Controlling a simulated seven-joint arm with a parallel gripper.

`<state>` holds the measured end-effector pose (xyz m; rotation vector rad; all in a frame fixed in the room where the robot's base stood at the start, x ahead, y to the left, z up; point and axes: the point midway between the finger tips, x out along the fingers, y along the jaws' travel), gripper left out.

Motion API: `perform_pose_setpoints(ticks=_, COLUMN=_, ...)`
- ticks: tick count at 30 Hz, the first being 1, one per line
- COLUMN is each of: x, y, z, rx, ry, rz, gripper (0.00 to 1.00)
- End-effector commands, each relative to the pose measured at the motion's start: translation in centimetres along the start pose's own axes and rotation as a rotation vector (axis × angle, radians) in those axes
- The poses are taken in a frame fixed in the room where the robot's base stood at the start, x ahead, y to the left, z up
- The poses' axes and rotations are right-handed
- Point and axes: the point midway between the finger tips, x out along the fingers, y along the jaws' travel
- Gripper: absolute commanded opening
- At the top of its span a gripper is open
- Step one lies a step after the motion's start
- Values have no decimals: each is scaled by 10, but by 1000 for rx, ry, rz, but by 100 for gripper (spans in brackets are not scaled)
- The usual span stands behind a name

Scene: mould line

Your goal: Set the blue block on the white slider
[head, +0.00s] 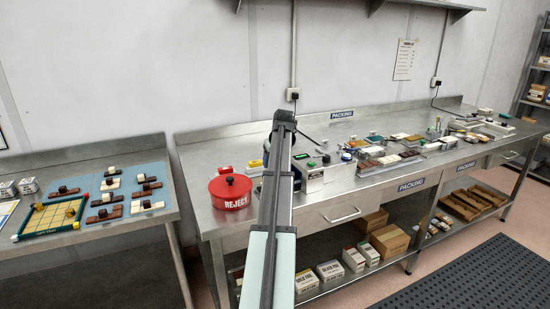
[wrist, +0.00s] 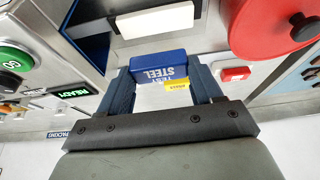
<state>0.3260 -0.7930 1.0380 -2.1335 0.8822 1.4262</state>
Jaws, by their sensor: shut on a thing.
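The blue block (wrist: 158,73), lettered TEST STEEL, is between the two dark fingers of my gripper (wrist: 160,78) in the wrist view. My gripper is shut on it. The white slider (wrist: 155,22) is a pale bar in a dark slot of the machine, just above the block in that picture and apart from it. No block shows on the visible part of the slider. In the head view my arm hides the gripper and the block, and I cannot make out the slider there.
A red REJECT pot (head: 231,192) with a black knob stands left of my arm; its round lid (wrist: 275,30) shows in the wrist view. A green GO button (wrist: 14,58) is left.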

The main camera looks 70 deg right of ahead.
Motion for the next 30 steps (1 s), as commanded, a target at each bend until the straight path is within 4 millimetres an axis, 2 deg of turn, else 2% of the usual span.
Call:
perform_pose_setpoints(ticks=21, x=46, y=0, z=19, rx=0, ry=0, rz=0, gripper=36)
perform_pose_setpoints(ticks=30, x=56, y=0, z=23, rx=0, ry=1, rz=0, gripper=36)
